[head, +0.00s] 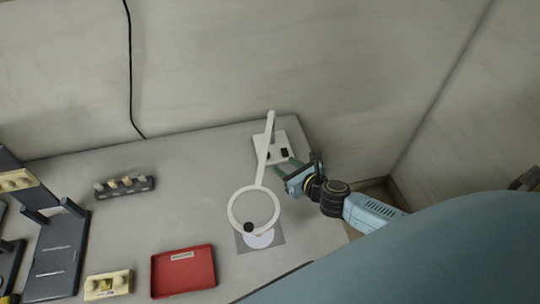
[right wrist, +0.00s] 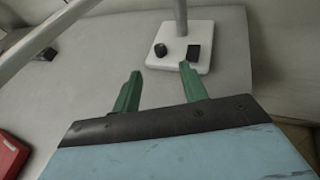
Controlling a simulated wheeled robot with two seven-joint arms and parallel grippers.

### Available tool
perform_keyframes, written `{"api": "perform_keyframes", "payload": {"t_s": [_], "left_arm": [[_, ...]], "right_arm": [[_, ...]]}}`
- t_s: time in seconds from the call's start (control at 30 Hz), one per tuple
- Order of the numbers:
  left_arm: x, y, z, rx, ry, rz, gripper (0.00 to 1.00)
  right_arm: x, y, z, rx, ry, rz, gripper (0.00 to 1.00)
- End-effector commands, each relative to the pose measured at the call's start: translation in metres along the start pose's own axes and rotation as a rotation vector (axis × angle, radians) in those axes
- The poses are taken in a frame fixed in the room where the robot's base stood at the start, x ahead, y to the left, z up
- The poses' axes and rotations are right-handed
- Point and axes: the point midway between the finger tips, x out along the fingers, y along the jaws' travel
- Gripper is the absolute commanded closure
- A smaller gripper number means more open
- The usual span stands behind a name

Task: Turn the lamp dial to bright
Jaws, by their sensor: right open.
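A white lamp with a ring-shaped head (head: 236,213) and a slanted arm stands at the back right of the table. Its white base (head: 283,138) bears two black parts. In the right wrist view the round one, the dial (right wrist: 160,50), is left of a flat dark rectangle (right wrist: 193,52) on the base (right wrist: 178,38). My right gripper (head: 286,171) is open, its green fingers pointing at the base from the front right. In the right wrist view the dial appears just beyond the gap between the fingertips (right wrist: 160,71), apart from them. My left gripper is not in view.
A red tray (head: 183,287) lies at the front, with a beige block (head: 107,285) beside it. A dark rack with pegs (head: 125,191) and a dark stand (head: 55,255) are at the left. A grey square (head: 270,245) lies below the lamp ring. The table's middle is clear.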

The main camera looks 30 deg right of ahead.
Motion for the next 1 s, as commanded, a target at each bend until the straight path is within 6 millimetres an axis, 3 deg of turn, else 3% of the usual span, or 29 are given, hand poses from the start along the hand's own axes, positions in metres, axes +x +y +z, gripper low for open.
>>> {"api": "perform_keyframes", "payload": {"t_s": [0.17, 0.43, 0.87, 1.0], "left_arm": [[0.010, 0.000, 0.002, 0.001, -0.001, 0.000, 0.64], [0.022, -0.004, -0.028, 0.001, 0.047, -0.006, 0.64], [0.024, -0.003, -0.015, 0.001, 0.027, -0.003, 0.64], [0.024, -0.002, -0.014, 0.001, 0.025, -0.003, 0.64]], "right_arm": [[0.038, 0.000, 0.000, 0.001, -0.003, -0.001, 0.57], [0.078, 0.001, -0.001, 0.001, -0.002, 0.000, 0.57], [0.088, 0.001, 0.000, -0.001, 0.000, 0.001, 0.57], [0.088, 0.001, 0.000, 0.000, 0.000, 0.001, 0.71]]}}
